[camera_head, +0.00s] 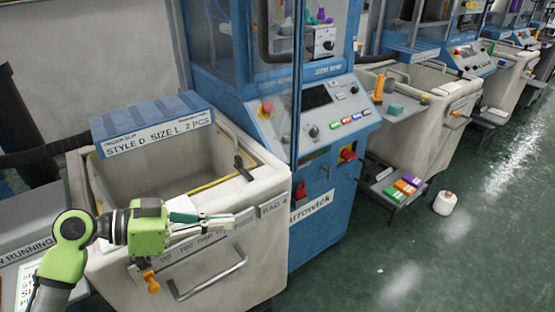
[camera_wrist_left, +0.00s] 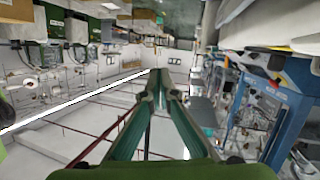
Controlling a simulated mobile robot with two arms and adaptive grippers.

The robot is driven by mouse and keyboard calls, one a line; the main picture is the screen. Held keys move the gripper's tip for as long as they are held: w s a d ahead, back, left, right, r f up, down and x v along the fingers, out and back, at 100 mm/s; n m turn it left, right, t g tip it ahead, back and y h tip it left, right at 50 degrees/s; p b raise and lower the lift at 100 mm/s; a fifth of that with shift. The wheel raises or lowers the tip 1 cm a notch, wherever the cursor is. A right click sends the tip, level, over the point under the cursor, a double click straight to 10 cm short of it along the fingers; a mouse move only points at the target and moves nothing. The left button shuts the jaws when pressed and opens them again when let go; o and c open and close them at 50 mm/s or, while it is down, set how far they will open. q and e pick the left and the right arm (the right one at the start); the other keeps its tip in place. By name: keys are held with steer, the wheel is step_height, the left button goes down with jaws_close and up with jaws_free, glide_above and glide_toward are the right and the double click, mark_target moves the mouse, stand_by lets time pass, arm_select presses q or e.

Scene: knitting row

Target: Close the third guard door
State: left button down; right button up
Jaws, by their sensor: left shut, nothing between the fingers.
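The nearest blue knitting machine (camera_head: 330,215) stands at the middle of the head view. A clear, blue-framed guard panel (camera_head: 236,48) fronts its upper part, with a thin upright edge near the control panel. I cannot tell whether this panel is the third guard door, nor how far it stands open. My left gripper (camera_head: 230,219) is shut and empty, in front of the cream bin and apart from the guard panel. In the left wrist view its fingers (camera_wrist_left: 160,85) meet at the tips with nothing between them. My right gripper is not in view.
The cream bin (camera_head: 245,255) with a blue label box (camera_head: 153,122) stands below the guard panel. A sloped control panel (camera_head: 330,110) juts out beside it. A second bin (camera_head: 420,140) and more machines run to the right.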

arm_select(q)
step_height(320, 180, up, 14)
steer(key=a+m+h, duration=0.2)
steer(key=m+h, duration=0.1)
steer(key=h, duration=0.1)
steer(key=g+p, duration=0.1)
steer(key=p, duration=0.5)
glide_toward(293, 155)
steer(key=x, duration=0.5)
steer(key=shift+d+r, duration=0.3)
steer(key=shift+w+d+f+p, duration=0.1)
steer(key=shift+d+p, duration=0.05)
steer(key=shift+d, duration=0.2)
steer(key=shift+w+d+f+p, duration=0.1)
steer(key=shift+d+f+p, duration=0.05)
steer(key=shift+d, duration=0.25)
